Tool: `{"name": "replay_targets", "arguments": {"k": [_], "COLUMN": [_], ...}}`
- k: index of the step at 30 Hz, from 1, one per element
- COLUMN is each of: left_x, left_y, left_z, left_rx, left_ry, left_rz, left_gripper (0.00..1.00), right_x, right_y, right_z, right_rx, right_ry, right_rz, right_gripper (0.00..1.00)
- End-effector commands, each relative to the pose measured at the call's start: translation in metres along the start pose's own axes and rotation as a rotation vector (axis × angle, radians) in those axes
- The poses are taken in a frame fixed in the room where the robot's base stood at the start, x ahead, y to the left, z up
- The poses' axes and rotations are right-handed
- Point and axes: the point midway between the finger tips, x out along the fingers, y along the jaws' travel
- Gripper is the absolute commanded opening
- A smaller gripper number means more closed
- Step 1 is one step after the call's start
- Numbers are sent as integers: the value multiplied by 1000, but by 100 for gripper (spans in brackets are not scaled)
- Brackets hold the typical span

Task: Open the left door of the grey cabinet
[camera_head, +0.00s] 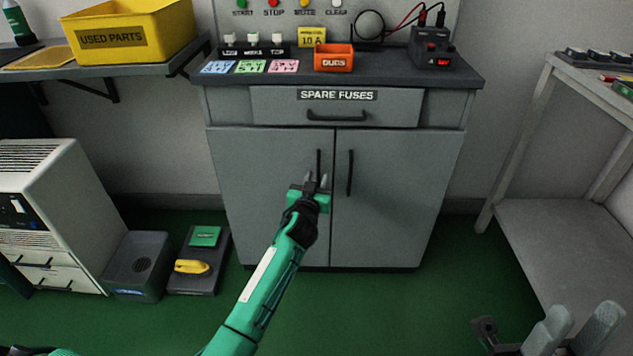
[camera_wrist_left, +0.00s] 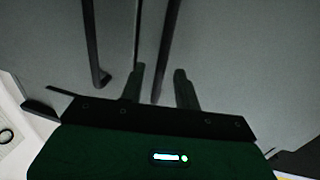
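The grey cabinet (camera_head: 265,210) stands at the centre with both doors closed. Its left door (camera_head: 250,170) has a dark vertical handle (camera_head: 318,158) beside the middle seam. The right door (camera_head: 395,190) has a matching handle (camera_head: 350,172). My left gripper (camera_head: 316,180) is open at the lower part of the left handle. In the left wrist view, this handle (camera_wrist_left: 170,45) runs down between the two separated fingers (camera_wrist_left: 159,78); I cannot tell whether they touch it. My right gripper (camera_head: 583,312) is at the bottom right, empty, its fingers apart.
A drawer labelled SPARE FUSES (camera_head: 337,108) is above the doors. A white cabinet (camera_head: 60,190) and grey boxes (camera_head: 140,265) stand on the floor to the left. A grey shelf table (camera_head: 560,225) is at the right. The green floor before the doors is clear.

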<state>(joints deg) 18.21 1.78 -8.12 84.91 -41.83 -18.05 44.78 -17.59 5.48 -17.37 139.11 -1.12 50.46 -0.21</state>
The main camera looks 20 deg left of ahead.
Motion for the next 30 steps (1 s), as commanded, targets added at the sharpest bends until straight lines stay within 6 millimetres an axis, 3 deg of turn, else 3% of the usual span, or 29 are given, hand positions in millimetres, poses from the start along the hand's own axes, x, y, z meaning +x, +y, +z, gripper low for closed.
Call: {"name": "replay_targets", "arguments": {"k": [10,15,30], "left_x": [3,2,-3], "left_y": [0,0,0], "left_z": [-1,0,-1], "left_rx": [0,0,1], "left_ry": [1,1,0], "left_rz": [0,0,17], "left_gripper": [31,0,0], "right_x": [0,0,5], "right_y": [0,0,0], "right_z": [0,0,-2], "right_rx": [1,1,1], "right_ry": [0,1,3], "right_rz": [0,0,1], "right_gripper": [36,36,36]}}
